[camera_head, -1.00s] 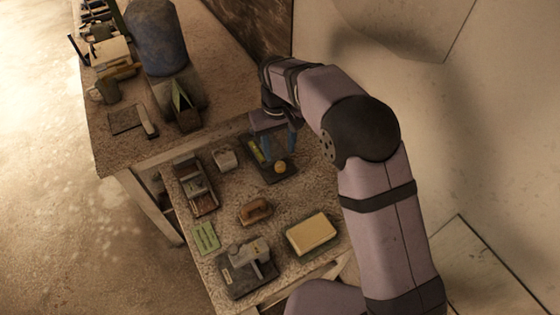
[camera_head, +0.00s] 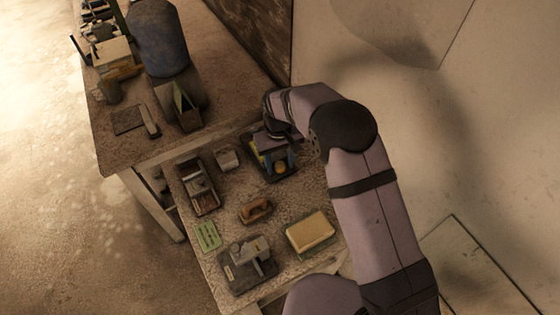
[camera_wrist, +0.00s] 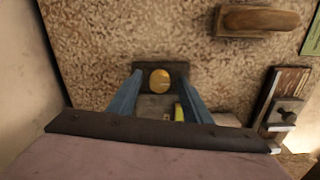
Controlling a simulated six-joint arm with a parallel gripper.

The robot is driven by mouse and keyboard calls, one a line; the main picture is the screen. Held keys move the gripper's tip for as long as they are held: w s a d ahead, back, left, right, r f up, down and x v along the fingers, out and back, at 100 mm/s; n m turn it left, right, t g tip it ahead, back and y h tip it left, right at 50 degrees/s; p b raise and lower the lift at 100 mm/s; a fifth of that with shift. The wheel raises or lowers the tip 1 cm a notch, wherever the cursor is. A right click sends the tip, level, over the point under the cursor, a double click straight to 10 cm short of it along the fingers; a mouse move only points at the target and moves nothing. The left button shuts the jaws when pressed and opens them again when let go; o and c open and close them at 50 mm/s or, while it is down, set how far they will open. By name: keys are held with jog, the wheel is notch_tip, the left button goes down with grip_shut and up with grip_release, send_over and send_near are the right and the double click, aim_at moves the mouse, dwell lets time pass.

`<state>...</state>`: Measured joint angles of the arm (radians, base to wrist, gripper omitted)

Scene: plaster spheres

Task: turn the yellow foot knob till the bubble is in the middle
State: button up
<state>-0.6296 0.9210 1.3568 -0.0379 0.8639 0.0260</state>
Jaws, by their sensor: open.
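The yellow foot knob (camera_head: 280,168) sits on one end of a small dark plate (camera_head: 263,173) on the lower table. In the wrist view the round knob (camera_wrist: 160,79) shows between and just past the blue fingertips of my gripper (camera_wrist: 160,86). The fingers stand open on either side of it, with gaps visible. In the head view my gripper (camera_head: 280,162) is low over the plate. A yellow-green vial (camera_wrist: 179,112) lies on the plate near the right finger, partly hidden. The bubble is too small to make out.
A brown wooden-handled tool (camera_head: 256,210), a yellow block (camera_head: 311,231), a grey device (camera_head: 248,268), a green card (camera_head: 207,235), a tray (camera_head: 205,203) and a pale block (camera_head: 228,158) stand around. A higher table (camera_head: 115,155) adjoins; a wall is at right.

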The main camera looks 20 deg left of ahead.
jog(key=c, duration=1.1)
jog(key=shift+o, duration=0.2)
jog(key=shift+n, duration=0.3)
jog(key=n+b, duration=0.1)
jog(key=n, duration=0.2)
jog(key=shift+w+n+b, duration=0.1)
jog(key=shift+n+b, duration=0.25)
jog(key=shift+n, duration=1.55)
